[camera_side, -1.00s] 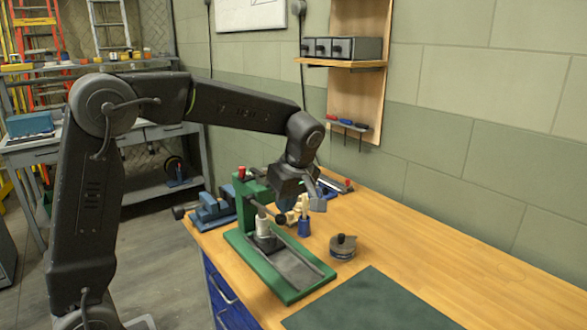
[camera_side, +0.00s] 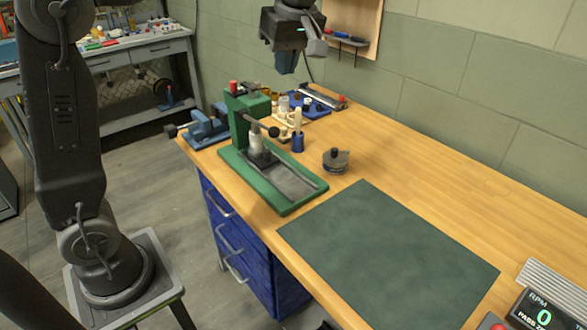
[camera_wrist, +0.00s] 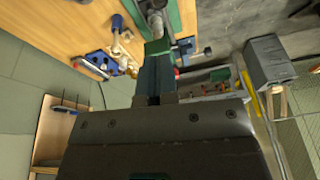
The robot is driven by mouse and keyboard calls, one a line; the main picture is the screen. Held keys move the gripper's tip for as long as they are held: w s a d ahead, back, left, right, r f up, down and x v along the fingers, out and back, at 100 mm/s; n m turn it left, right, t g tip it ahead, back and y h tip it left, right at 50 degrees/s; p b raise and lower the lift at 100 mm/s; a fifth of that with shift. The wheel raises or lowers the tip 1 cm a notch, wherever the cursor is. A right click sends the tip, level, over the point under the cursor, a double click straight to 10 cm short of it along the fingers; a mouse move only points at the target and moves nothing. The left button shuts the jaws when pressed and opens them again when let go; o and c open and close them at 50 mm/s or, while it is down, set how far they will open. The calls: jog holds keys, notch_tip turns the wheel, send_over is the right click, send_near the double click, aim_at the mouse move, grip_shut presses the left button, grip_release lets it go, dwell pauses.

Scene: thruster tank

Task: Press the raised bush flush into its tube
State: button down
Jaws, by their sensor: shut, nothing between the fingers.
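My gripper (camera_side: 288,62) is shut and empty, high above the back of the bench. In the wrist view its closed fingers (camera_wrist: 157,50) point toward the green press. The green press (camera_side: 285,202) stands on the bench, with a lever ending in a black knob (camera_side: 273,131). A pale grey cylinder (camera_side: 257,143) stands upright at the press, above a dark block (camera_side: 261,159). I cannot tell whether it is the tube or part of the press. The raised bush cannot be made out clearly.
A blue vise (camera_side: 207,128) is left of the press. A blue tray (camera_side: 318,110) and small cream parts lie behind it. A round grey part with a black knob (camera_side: 335,160) stands to the right. The dark green mat (camera_side: 385,250) is bare, and the right bench is mostly clear.

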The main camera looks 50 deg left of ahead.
jog(key=s+d+f+m+t+h, duration=0.1)
jog(key=s+d+f+m+t, duration=0.15)
jog(key=s+m, duration=0.35)
jog(key=s+d+f+m+t+h, duration=0.1)
jog(key=s+f+m, duration=0.35)
jog(key=s, duration=0.25)
jog(key=s+d+f+m+t+h, duration=0.1)
jog(key=s+f+m+t, duration=0.15)
jog(key=s+m, duration=0.35)
notch_tip(320, 180, up, 10)
jog(key=m+g+y, duration=0.4)
jog(key=m, duration=1.4)
send_over(274, 130)
jog(key=s+d, duration=0.2)
jog(key=d, duration=0.3)
jog(key=x, duration=1.4)
jog(key=shift+s+d+f, duration=0.1)
jog(key=shift+d+f, duration=0.15)
jog(key=shift+f, duration=0.05)
jog(key=shift+f+m, duration=0.25)
jog(key=shift+f, duration=0.5)
jog(key=shift+a, duration=0.1)
